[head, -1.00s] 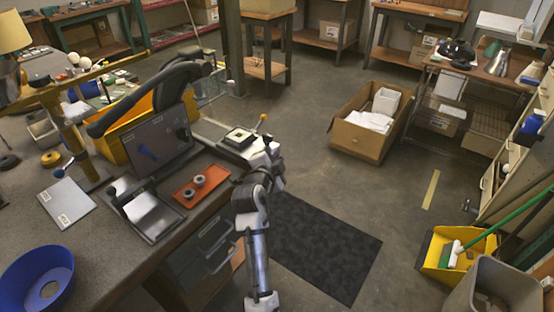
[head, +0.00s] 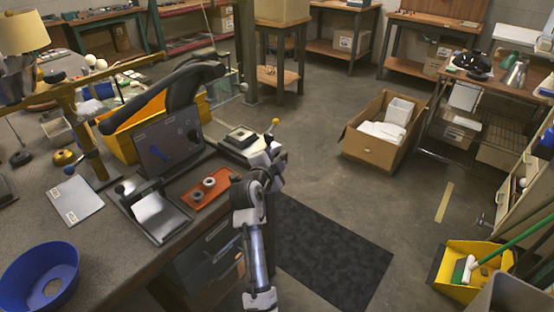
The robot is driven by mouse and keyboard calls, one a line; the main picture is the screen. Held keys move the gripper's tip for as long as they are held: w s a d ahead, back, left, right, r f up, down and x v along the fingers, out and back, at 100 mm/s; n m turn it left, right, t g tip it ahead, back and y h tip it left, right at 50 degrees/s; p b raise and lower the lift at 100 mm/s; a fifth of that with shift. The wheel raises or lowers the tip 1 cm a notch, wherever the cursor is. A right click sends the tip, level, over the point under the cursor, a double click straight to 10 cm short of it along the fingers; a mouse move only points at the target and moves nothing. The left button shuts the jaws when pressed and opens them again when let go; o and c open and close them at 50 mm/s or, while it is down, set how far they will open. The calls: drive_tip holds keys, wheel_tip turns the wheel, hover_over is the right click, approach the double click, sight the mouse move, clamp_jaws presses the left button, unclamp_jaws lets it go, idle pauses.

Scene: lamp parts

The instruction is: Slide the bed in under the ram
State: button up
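A bright metal plate in a dark frame (head: 156,212), with a dark knob at its left, lies on the bench and looks like the bed; I cannot be sure. A grey upright panel (head: 168,147) with labels and a blue handle stands just behind it. A thick black curved arm (head: 183,86) is above and behind the panel; which part is the ram is not clear.
An orange tray (head: 209,187) with two grey rings lies between the plate and my arm. A white labelled sheet (head: 73,199) and a blue bowl (head: 40,277) are to the left. A yellow bin (head: 124,142) stands behind. The floor right of the bench has a dark mat (head: 330,250).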

drive_tip(key=b+v, duration=0.3)
drive_tip(key=v, duration=1)
drive_tip(key=shift+s, duration=0.4)
drive_tip(key=shift+c, duration=0.4)
